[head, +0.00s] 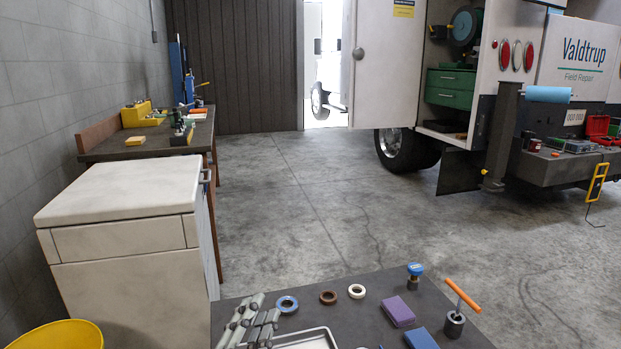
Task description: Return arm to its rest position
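My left gripper (264,308) shows at the bottom of the head view, over the left part of the dark worktable (405,285). Its pale grey jointed fingers are a little apart, with dark tabletop visible between them and nothing seen held. The rest of that arm is cut off by the lower picture edge. My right gripper and arm are not in view.
Near the gripper are a metal tray (303,336), a blue ring (286,304), a brown ring (328,297) and a white ring (357,291). Right are a purple block (398,311) and an orange-handled tool (462,296). A white cabinet (125,245) stands left; the floor beyond is clear.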

